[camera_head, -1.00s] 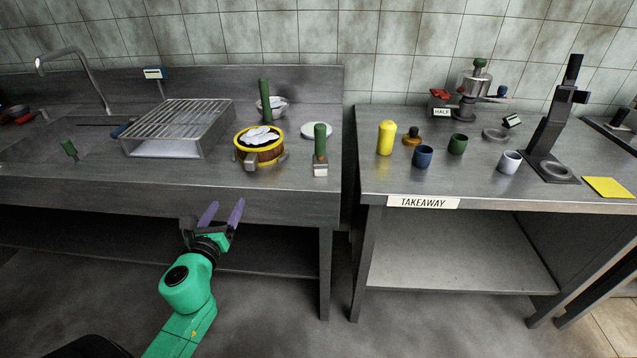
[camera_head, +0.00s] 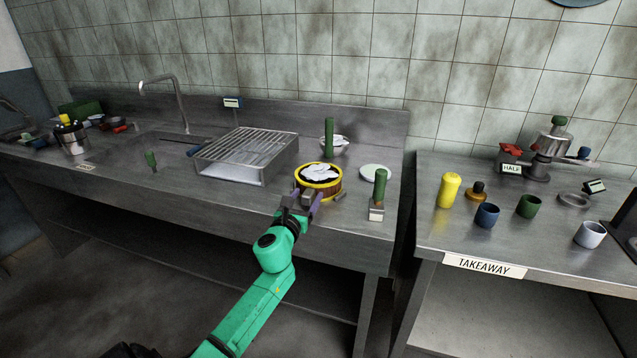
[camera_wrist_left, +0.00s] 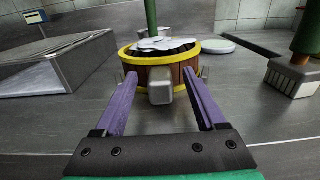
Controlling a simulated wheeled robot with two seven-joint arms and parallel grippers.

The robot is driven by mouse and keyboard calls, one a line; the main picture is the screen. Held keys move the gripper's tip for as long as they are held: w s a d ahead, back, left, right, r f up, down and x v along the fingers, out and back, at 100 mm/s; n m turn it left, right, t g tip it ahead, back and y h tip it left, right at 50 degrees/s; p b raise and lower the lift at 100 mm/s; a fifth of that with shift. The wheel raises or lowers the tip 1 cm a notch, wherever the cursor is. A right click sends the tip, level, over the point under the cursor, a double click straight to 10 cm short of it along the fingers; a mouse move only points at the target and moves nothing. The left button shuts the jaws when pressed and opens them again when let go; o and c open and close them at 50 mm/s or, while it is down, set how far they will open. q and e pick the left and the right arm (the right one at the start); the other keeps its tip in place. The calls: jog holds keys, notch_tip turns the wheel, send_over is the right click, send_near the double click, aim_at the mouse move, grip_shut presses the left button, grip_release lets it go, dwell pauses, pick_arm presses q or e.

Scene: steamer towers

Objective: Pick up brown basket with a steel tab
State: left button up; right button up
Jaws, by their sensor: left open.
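The brown basket (camera_head: 328,187) has a yellow rim and white pieces inside, and stands on the steel counter. In the left wrist view the basket (camera_wrist_left: 180,77) is straight ahead, with its steel tab (camera_wrist_left: 160,86) facing me. My left gripper (camera_head: 300,205) is open and empty at the near side of the basket. In the left wrist view its purple fingers (camera_wrist_left: 162,92) are on either side of the tab, apart from it. My right gripper is not in view.
A wire-rack tray (camera_head: 245,160) stands left of the basket. A green-handled brush (camera_head: 379,190) and a white disc (camera_head: 375,173) are to its right. A bowl (camera_head: 333,146) with a green-handled tool is behind. The takeaway table (camera_head: 435,225) holds several cups.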

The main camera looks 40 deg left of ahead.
pick_arm(q)
jog(key=shift+s+r, duration=0.1)
jog(key=shift+c, duration=0.9)
grip_shut()
